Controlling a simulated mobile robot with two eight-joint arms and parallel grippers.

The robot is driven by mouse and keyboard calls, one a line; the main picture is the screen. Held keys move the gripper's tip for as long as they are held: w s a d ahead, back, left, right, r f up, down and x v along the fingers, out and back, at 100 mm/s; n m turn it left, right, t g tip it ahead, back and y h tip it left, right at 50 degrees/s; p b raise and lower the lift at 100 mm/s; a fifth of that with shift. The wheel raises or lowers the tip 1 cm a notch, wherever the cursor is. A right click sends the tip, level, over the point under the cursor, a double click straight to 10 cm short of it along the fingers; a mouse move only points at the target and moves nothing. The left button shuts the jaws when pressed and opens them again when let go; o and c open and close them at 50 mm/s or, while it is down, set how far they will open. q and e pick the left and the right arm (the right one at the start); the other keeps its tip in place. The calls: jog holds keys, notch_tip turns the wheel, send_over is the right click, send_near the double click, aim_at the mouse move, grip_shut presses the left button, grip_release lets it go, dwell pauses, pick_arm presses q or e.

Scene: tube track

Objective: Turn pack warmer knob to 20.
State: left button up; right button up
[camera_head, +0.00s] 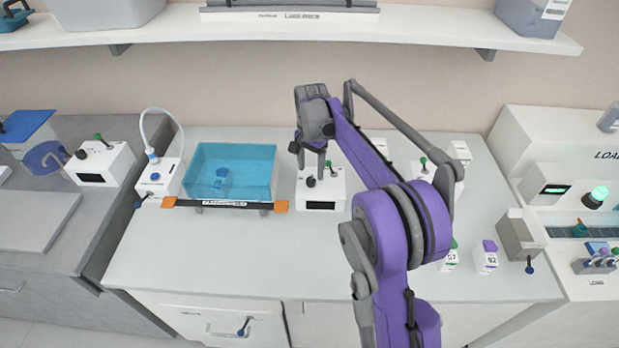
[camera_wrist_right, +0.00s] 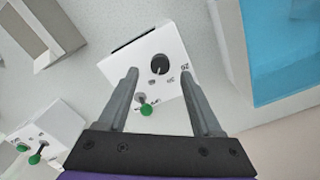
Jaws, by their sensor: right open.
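A white control box (camera_head: 320,195) with a small black knob (camera_head: 311,181) stands on the counter, right of the blue basin. The box also shows in the right wrist view (camera_wrist_right: 178,88), with its knob (camera_wrist_right: 159,65), a green-tipped lever (camera_wrist_right: 146,108) and small markings around the knob. I cannot read a name on it. The knob's pointer setting is too small to tell. My right gripper (camera_head: 312,168) is open, pointing down over this box. In the right wrist view its fingers (camera_wrist_right: 160,72) lie to either side of the knob, with nothing held. My left gripper is not in view.
The blue basin (camera_head: 232,174) is close on the left. Another white box with a knob and lever (camera_head: 100,164) stands at far left. My right arm partly hides a lever box (camera_head: 440,182). Two small containers (camera_head: 485,257) stand at right. The front counter is clear.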

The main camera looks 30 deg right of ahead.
aim_at(311, 180)
jog(key=shift+f, duration=2.2)
jog(key=shift+c, duration=0.4)
grip_shut()
